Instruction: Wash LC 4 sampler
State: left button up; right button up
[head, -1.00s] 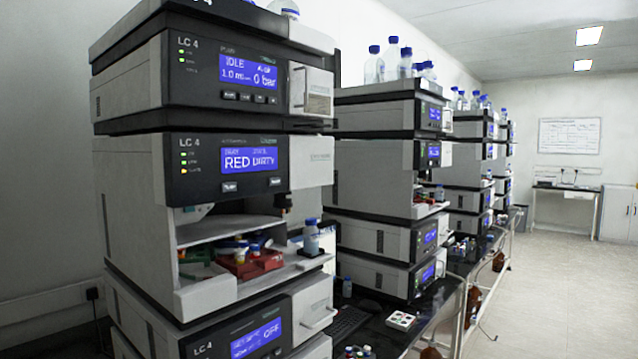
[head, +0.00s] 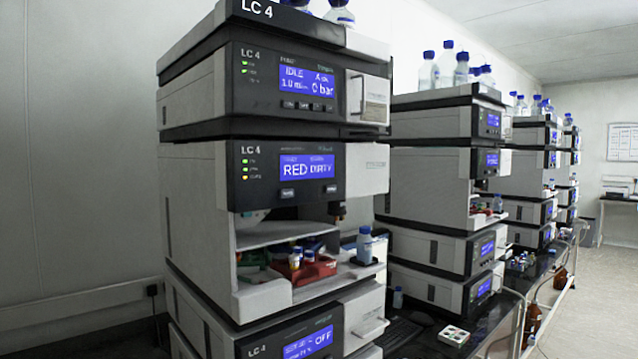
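The LC 4 stack stands left of centre, with "LC 4" on its top tray (head: 262,12). Its sampler (head: 200,190) is the second module, and its blue display (head: 307,166) reads "RED DIRTY". Two buttons (head: 288,193) sit under the display. Below the display the sampler bay is open. A red tray (head: 318,270) with several capped vials (head: 296,258) is inside. A clear bottle with a blue cap (head: 364,246) stands at the bay's right front. The pump module (head: 200,100) above reads "IDLE" and "0 bar". Neither gripper is in view.
More stacks (head: 430,180) topped with blue-capped bottles (head: 446,66) stand in a row to the right. A black bench (head: 490,325) carries a small white tray (head: 453,335) with coloured spots. A brown bottle (head: 532,318) is at the lower right. Open floor (head: 605,290) lies at the far right.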

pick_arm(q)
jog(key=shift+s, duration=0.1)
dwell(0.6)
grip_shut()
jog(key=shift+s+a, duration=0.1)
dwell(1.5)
